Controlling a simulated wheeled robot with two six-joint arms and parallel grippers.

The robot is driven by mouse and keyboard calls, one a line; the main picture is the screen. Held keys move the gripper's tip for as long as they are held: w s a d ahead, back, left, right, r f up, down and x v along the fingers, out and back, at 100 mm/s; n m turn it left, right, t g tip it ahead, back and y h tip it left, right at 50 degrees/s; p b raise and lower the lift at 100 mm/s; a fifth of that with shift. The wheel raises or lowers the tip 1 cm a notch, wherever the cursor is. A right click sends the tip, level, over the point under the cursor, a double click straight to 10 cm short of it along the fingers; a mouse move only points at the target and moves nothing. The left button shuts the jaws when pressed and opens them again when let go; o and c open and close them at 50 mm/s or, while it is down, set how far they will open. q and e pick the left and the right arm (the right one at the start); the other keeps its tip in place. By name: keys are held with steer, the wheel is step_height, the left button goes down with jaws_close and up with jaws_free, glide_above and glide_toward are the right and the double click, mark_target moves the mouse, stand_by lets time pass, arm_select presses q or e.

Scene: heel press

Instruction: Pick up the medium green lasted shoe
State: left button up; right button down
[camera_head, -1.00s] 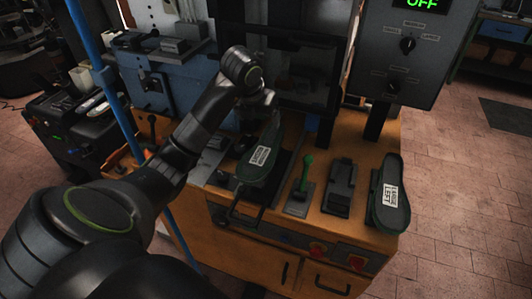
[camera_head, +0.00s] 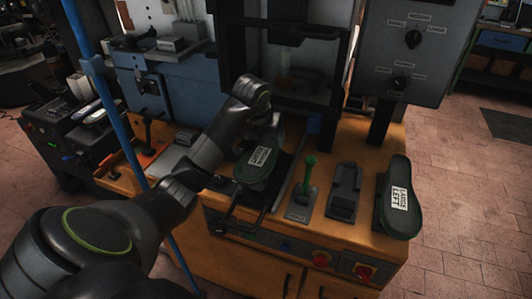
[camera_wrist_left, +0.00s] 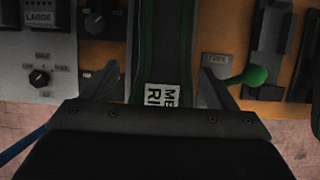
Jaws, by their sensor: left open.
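The medium green lasted shoe (camera_head: 258,168) lies sole up on the wooden bench, left of the green-knobbed lever, with a white label on it. In the left wrist view the shoe (camera_wrist_left: 163,45) runs down the middle, its label partly cut off by the gripper body. My left gripper (camera_wrist_left: 158,85) is open, with one finger on each side of the shoe and a visible gap on both sides. In the head view the left gripper (camera_head: 268,130) is over the far part of the shoe and partly hides it. My right gripper is not in view.
A shoe labelled large left (camera_head: 399,198) lies at the bench's right end. The green-knobbed lever (camera_head: 308,172) stands close to the right of the medium shoe, beside a dark fixture (camera_head: 344,190). A control box (camera_head: 405,50) rises behind. The press frame (camera_head: 285,75) stands behind the shoe.

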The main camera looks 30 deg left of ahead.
mark_target(267, 143)
arm_select(q)
steer(key=p+x, duration=0.1)
steer(key=x, duration=0.1)
steer(key=p+x, duration=0.1)
steer(key=x, duration=0.2)
steer(key=shift+d+f, duration=0.1)
steer(key=shift+d, duration=0.05)
steer(key=shift+w+f, duration=0.15)
steer(key=shift+f, duration=0.15)
steer(key=c, duration=1.2)
steer(key=shift+w+r, duration=0.1)
steer(key=shift+c, duration=0.3)
